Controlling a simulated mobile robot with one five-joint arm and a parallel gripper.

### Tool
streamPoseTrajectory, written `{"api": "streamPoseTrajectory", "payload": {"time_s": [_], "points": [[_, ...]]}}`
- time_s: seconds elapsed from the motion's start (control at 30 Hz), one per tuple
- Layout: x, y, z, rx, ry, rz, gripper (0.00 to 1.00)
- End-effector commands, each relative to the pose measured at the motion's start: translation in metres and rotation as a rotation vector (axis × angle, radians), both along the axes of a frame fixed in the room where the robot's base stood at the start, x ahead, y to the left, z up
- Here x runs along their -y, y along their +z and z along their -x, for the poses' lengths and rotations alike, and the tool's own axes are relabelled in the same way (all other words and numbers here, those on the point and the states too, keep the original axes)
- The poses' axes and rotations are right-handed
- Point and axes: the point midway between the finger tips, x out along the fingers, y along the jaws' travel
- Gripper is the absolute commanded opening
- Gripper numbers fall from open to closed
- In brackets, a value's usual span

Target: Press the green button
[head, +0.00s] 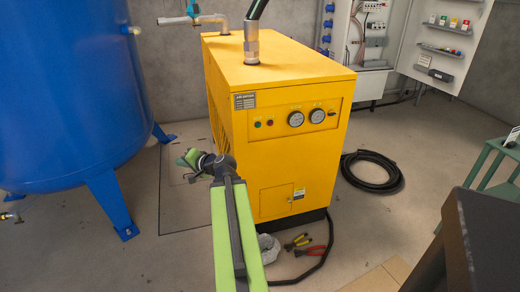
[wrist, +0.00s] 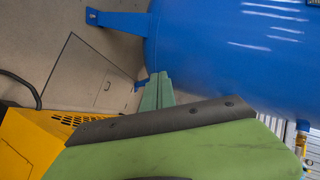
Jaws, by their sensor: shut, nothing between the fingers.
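The green button (head: 257,124) is a small round dot on the front panel of the yellow machine (head: 285,175). A red button (head: 270,122) sits just right of it. My gripper (head: 182,160) is shut and empty. In the head view it is left of the machine and lower than the button, apart from it, pointing left. In the wrist view my gripper (wrist: 157,80) points towards the blue tank (wrist: 225,50). The machine's yellow casing (wrist: 28,140) shows at lower left there, and the buttons are out of that view.
Two round gauges (head: 296,119) are right of the buttons. The blue tank (head: 70,100) stands close on the left. A coiled black hose (head: 372,172) and pliers (head: 312,251) lie on the floor. A green stool (head: 490,165) and a dark tabletop (head: 485,235) are at right.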

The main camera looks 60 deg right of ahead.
Motion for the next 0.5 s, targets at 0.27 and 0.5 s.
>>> {"api": "streamPoseTrajectory", "payload": {"time_s": [0.27, 0.5], "points": [[0.204, -0.006, 0.199, 0.392, -0.599, -0.114, 0.00], [0.238, 0.000, 0.260, 0.486, -0.737, -0.136, 0.00]]}}
